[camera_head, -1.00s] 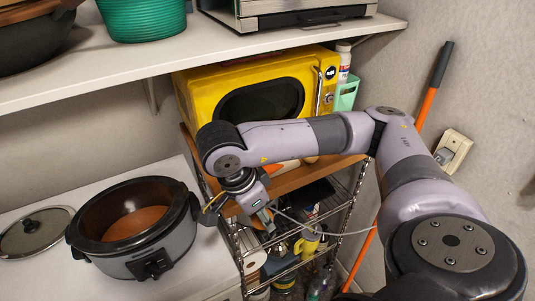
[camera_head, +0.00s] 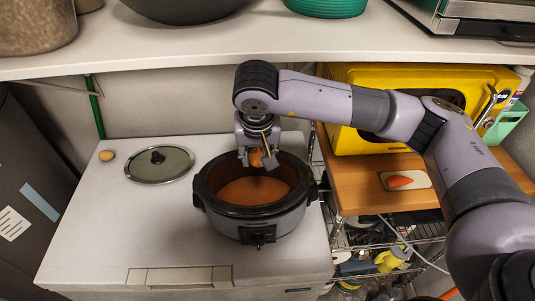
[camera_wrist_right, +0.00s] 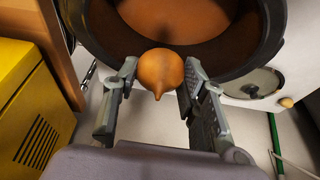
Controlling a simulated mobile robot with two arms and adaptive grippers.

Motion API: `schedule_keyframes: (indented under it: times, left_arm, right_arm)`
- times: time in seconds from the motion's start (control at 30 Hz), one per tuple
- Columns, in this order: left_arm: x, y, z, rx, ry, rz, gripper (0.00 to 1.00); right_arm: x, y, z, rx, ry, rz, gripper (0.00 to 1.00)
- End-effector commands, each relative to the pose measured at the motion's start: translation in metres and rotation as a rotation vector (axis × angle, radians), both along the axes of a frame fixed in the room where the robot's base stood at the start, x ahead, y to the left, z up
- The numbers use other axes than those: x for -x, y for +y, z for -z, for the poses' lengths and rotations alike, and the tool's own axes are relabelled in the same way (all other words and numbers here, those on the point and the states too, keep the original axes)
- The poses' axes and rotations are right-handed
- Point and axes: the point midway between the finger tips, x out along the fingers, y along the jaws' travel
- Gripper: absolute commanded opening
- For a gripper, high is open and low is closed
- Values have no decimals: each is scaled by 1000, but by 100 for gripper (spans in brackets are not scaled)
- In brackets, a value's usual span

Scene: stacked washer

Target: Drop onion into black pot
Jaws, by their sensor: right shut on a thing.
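The black pot (camera_head: 285,221) is a slow cooker with a grey lower body and a brown inside. It stands uncovered on the white surface, and its rim (camera_wrist_right: 270,40) also shows in the wrist view. My right gripper (camera_head: 257,160) is above the pot's back rim, pointing down. It is shut on the brown onion (camera_head: 256,157), which sits between the fingertips in the wrist view (camera_wrist_right: 160,70). The onion is over the pot opening, above the rim. My left gripper is not in view.
A glass lid (camera_head: 160,165) and a small round tan item (camera_head: 107,155) lie left of the pot. A white shelf (camera_head: 240,50) runs above and behind. At right are a yellow microwave (camera_head: 350,140) and a wooden board (camera_head: 360,190) with an orange item on a tray.

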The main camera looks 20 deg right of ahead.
Motion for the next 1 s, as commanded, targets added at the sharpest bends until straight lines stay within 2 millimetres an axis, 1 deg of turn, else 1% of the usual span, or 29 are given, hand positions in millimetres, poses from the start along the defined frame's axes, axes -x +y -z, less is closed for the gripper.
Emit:
schedule_keyframes:
  times: [0.03,0.2,0.4,0.57,0.83,0.87,1.0]
  left_arm:
    - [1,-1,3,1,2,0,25]
    - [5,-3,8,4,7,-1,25]
    - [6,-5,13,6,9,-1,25]
    - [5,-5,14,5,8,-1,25]
    - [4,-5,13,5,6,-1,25]
    - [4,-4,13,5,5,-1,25]
    - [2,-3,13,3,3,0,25]
  right_arm:
    - [1,0,8,0,3,-1,11]
    - [1,0,29,1,3,2,11]
    - [1,0,47,-1,3,2,11]
    - [1,-1,53,0,2,2,11]
    - [1,-1,54,0,1,3,11]
    - [1,-1,54,0,1,3,41]
    - [1,0,54,-1,2,3,50]
